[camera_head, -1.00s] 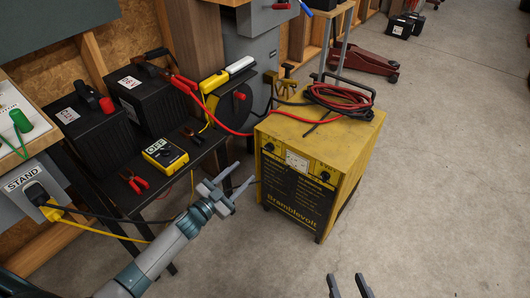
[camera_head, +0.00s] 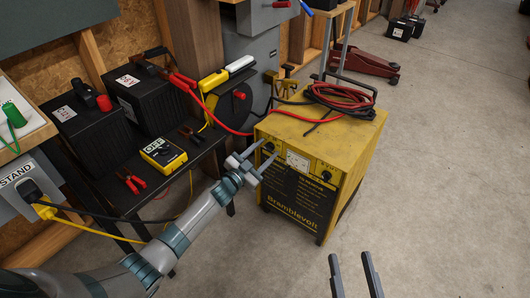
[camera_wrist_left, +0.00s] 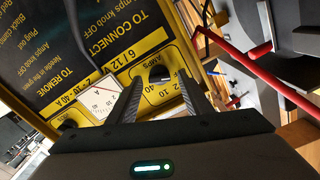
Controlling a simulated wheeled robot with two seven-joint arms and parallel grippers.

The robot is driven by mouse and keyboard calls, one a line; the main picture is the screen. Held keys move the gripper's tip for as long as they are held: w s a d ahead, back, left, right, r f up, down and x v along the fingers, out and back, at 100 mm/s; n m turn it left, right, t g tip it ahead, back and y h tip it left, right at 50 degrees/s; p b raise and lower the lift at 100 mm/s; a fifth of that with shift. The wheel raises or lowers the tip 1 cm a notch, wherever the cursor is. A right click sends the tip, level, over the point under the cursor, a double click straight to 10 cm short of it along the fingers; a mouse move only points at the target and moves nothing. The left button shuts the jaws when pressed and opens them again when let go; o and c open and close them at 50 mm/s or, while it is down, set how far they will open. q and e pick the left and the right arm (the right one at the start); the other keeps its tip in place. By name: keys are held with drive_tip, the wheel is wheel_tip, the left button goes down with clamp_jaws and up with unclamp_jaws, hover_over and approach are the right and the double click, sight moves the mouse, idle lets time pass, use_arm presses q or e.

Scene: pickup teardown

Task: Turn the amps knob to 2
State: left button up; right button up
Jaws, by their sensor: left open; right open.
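The yellow welder-like charger (camera_head: 315,150) stands on the floor with a black printed front. Its amps knob (camera_wrist_left: 158,73) is small and black, on a yellow panel marked AMPS with numbers including 10 and 40. It also shows at the upper left of the front in the head view (camera_head: 268,147). My left gripper (camera_head: 260,163) is open and close to the front. In the left wrist view its fingers (camera_wrist_left: 165,72) lie on either side of the knob; contact cannot be told. The knob's pointer setting is unclear. My right gripper (camera_head: 350,256) is open and empty over bare floor.
A meter (camera_wrist_left: 100,98) and a second knob (camera_head: 325,175) share the front. Red and black cables (camera_head: 340,97) lie on top.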

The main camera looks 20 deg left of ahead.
use_arm(q)
drive_tip(key=c, duration=1.1)
drive_tip(key=shift+o, duration=0.2)
